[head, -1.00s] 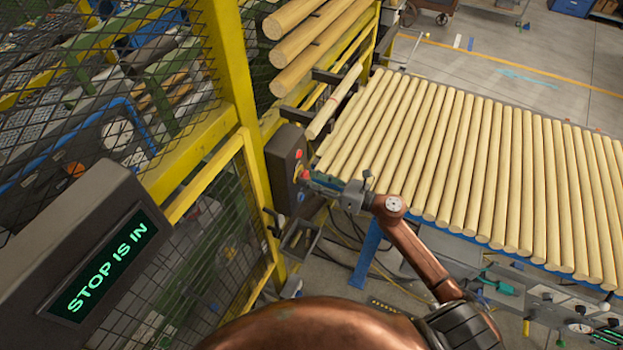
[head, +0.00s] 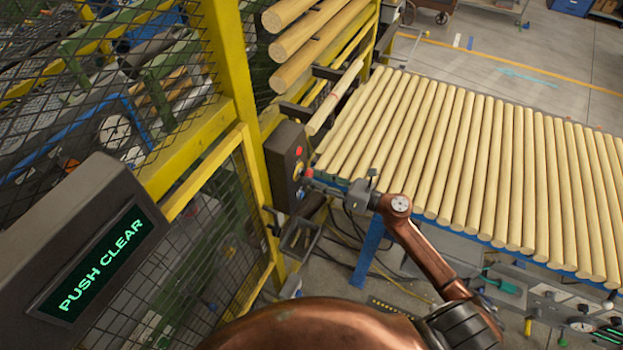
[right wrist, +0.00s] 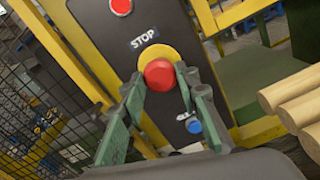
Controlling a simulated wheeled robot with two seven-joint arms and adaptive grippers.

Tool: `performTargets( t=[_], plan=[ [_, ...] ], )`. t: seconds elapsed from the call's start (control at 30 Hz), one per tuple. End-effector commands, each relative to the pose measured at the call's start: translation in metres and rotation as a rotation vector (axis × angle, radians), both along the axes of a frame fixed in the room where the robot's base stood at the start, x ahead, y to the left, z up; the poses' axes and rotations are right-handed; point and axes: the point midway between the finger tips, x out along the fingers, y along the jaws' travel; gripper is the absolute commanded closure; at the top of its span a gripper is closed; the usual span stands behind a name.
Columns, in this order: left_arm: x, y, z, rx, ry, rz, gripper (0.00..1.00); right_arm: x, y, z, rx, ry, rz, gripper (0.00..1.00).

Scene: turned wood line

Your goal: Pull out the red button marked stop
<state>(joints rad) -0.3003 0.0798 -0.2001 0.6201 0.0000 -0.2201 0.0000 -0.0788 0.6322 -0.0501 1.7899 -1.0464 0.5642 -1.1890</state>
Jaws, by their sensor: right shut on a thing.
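The red stop button (right wrist: 160,75) is a round knob on a yellow disc under the STOP label (right wrist: 144,38) on a dark control box (head: 283,160). My right gripper (right wrist: 161,82) has its two green fingers on either side of the knob and is shut on it. In the head view the button (head: 309,172) is small and partly covered by my right gripper (head: 314,178). My left gripper is not in view. A display (head: 105,262) at the left reads PUSH CLEAR.
A second red round part (right wrist: 121,6) sits above the STOP label, and a blue button (right wrist: 194,127) sits below the knob. A yellow-framed mesh fence (head: 232,80) stands beside the box. A rack of wooden rods (head: 470,165) lies close to my right arm.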

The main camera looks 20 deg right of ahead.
Motion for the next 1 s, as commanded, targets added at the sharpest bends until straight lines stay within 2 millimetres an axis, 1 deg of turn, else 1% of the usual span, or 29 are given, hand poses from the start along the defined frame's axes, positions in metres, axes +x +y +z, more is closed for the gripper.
performTargets(
  t=[0.2, 0.23, 0.47, 0.5, 0.8, 0.87, 1.0],
  plan=[
    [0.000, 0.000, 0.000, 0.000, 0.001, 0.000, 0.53, -0.002, -0.002, -0.001, 0.000, 0.003, -0.001, 1.00],
    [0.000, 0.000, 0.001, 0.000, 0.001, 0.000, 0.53, -0.002, -0.003, -0.001, 0.000, 0.003, -0.001, 0.70],
    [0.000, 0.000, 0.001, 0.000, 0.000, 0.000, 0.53, -0.001, -0.001, 0.000, 0.000, 0.003, 0.001, 0.55],
    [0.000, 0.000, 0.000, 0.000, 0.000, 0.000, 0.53, -0.001, -0.001, 0.000, 0.000, 0.003, 0.001, 0.53],
    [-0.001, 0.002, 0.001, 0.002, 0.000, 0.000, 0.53, -0.003, -0.003, -0.001, 0.000, 0.003, 0.001, 0.53],
    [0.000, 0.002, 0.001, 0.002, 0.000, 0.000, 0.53, -0.007, -0.006, -0.001, 0.000, 0.004, 0.001, 0.53],
    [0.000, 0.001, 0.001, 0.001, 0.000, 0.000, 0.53, -0.024, -0.020, -0.001, 0.000, 0.005, -0.001, 0.53]
  ],
)
